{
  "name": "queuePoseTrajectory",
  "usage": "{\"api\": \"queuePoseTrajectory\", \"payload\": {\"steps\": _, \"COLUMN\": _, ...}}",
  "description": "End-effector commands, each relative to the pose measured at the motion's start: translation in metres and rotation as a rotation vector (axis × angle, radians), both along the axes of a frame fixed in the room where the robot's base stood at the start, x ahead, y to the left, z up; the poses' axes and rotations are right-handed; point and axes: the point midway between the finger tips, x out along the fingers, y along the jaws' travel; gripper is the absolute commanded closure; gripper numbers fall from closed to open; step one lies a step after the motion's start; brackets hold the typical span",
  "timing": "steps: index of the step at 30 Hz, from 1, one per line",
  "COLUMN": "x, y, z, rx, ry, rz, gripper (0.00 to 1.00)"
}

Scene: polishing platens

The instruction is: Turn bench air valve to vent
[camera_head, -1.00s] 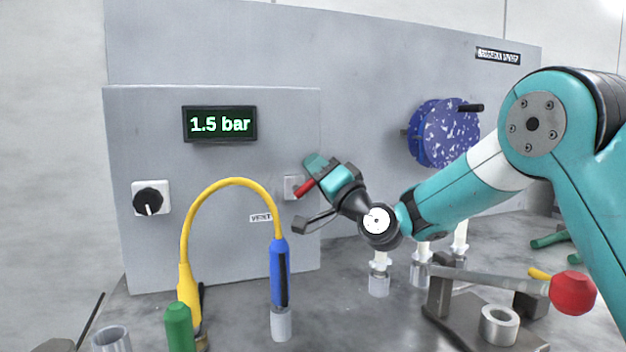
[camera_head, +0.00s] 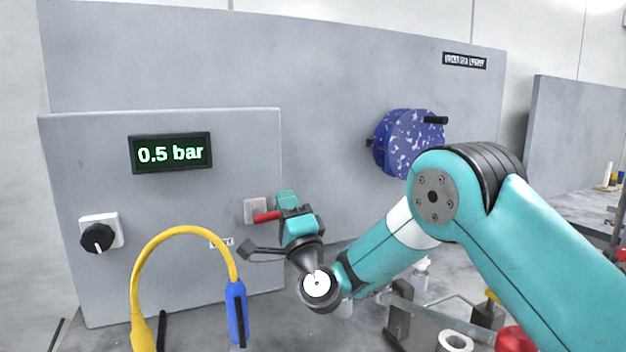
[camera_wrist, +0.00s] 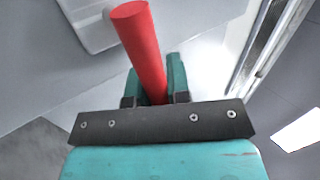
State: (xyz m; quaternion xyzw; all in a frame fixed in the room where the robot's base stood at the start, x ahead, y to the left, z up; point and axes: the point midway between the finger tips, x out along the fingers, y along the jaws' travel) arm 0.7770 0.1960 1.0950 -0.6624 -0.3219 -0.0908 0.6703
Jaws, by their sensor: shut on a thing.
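The bench air valve has a red lever (camera_head: 267,216) on a pale square plate (camera_head: 250,208) at the right side of the grey panel. In the head view the lever lies close to level. My gripper (camera_head: 286,203) is shut on the lever near the panel. In the wrist view the red lever (camera_wrist: 140,45) runs between the two teal fingers (camera_wrist: 156,85) and sticks out past them. The display (camera_head: 171,153) reads 0.5 bar. A small label (camera_head: 222,242), partly covered by the yellow hose, sits below and left of the valve.
A yellow hose (camera_head: 165,238) with a blue handle (camera_head: 236,312) arches in front of the panel. A black knob (camera_head: 97,238) is at the left. Blue speckled discs (camera_head: 410,143) hang on the back board. A metal ring (camera_head: 455,342) lies at the lower right.

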Motion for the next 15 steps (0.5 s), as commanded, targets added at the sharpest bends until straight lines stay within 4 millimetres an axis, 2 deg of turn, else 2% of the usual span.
{"api": "queuePoseTrajectory", "payload": {"steps": 1, "x": 0.0001, "y": 0.0007, "z": 0.0039, "rx": 0.017, "ry": 0.002, "rz": -0.002, "gripper": 1.00}}
{"api": "queuePoseTrajectory", "payload": {"steps": 15, "x": -0.0006, "y": 0.0000, "z": -0.0033, "rx": 0.099, "ry": 0.024, "rz": 0.001, "gripper": 1.00}}
